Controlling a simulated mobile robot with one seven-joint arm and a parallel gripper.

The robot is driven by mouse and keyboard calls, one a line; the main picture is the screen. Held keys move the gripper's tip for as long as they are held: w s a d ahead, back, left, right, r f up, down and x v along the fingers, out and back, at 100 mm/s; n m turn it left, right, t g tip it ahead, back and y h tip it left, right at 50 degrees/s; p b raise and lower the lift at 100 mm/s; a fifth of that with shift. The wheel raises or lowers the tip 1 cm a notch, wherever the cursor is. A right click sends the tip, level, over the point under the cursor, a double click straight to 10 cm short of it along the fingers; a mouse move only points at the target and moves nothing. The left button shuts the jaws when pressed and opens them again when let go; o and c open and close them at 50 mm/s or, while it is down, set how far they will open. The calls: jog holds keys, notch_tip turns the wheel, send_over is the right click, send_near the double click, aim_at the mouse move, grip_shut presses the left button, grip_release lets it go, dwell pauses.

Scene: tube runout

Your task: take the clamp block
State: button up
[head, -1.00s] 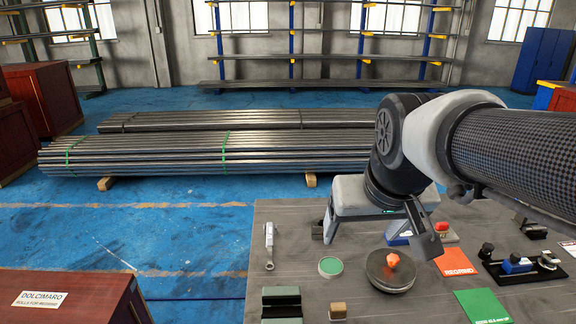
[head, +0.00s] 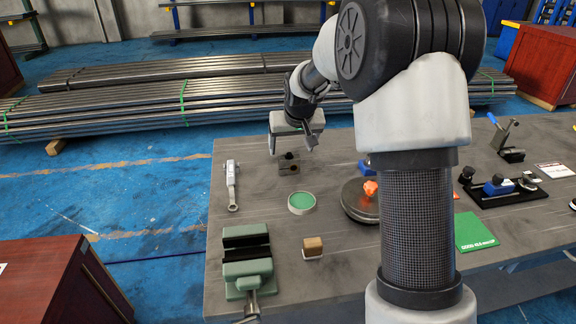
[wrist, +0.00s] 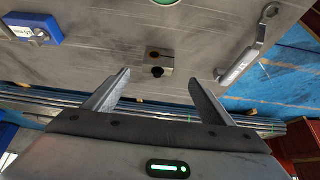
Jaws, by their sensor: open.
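The clamp block (head: 289,165) is a small dark grey block with round holes, on the bench towards its far edge. In the wrist view the clamp block (wrist: 157,65) lies just beyond the fingertips, about midway between them, with a dark hole facing me. My gripper (head: 291,146) is open and empty behind and above the block, pointing down at the bench. In the wrist view the two fingers of my gripper (wrist: 160,77) are spread wide, one on each side of the block's line, and do not appear to touch it.
A wrench (head: 232,184) lies left of the block. A green-topped disc (head: 301,203) and a round plate with an orange knob (head: 362,205) are nearby. A green vise (head: 247,262) and a small brown-topped block (head: 313,247) sit nearer. A blue device (wrist: 36,28) shows in the wrist view.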

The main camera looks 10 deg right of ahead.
aim_at(290, 155)
jog(key=b+x, duration=0.1)
jog(key=x, duration=1.1)
jog(key=shift+w+d+r, duration=0.1)
jog(key=shift+w+d, duration=0.05)
jog(key=shift+w, duration=0.05)
jog(key=c, duration=1.7)
jog(key=shift+w+r, duration=0.1)
jog(key=shift+r, duration=0.4)
notch_tip(290, 155, up, 9)
jog(key=shift+r+p, duration=0.2)
jog(key=shift+p, duration=0.45)
